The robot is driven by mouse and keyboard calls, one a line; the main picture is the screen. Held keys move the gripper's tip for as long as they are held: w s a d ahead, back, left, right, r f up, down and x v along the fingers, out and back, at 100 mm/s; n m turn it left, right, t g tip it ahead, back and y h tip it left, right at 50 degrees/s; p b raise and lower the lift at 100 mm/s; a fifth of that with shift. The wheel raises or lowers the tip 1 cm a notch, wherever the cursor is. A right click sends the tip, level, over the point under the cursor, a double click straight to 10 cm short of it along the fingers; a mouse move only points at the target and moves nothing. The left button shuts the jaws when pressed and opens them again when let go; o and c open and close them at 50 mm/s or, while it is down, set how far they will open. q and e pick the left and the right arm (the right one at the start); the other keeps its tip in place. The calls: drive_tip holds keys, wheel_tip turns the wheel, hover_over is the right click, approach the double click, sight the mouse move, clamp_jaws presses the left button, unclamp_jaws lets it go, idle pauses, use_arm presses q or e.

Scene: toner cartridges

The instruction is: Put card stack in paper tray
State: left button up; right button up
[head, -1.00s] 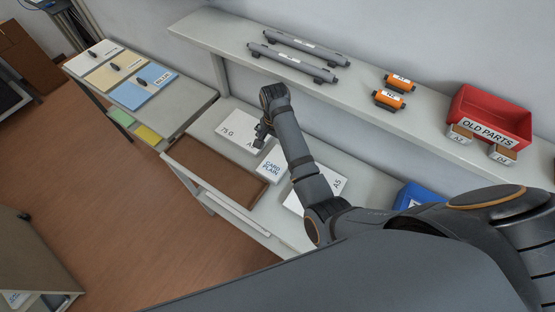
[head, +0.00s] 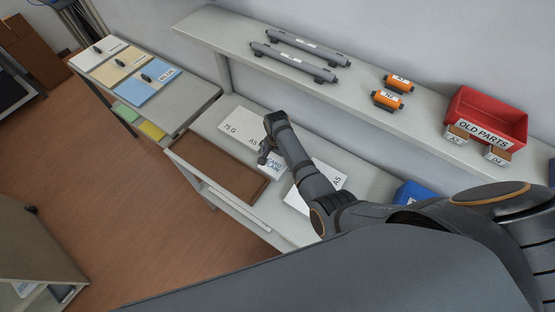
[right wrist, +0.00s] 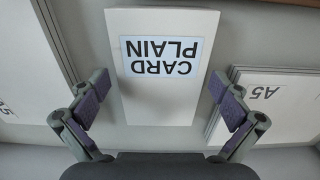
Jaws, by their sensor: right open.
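The card stack (head: 273,167) is a white block labelled CARD PLAIN on the bench, partly hidden by my right gripper in the head view. In the right wrist view the card stack (right wrist: 160,95) lies between the spread fingers of my right gripper (right wrist: 160,99), one finger on each side. The right gripper (head: 265,156) is open and over the stack; I cannot tell whether the fingers touch its sides. A shallow brown tray (head: 215,168), which looks like the paper tray, lies empty to the left of the stack. My left gripper is not in view.
The shelf (head: 360,105) above the bench holds grey rollers, orange cartridges and a red OLD PARTS bin (head: 480,112). A blue bin (head: 415,193) stands at right.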

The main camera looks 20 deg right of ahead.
drive_tip(key=c, duration=1.5)
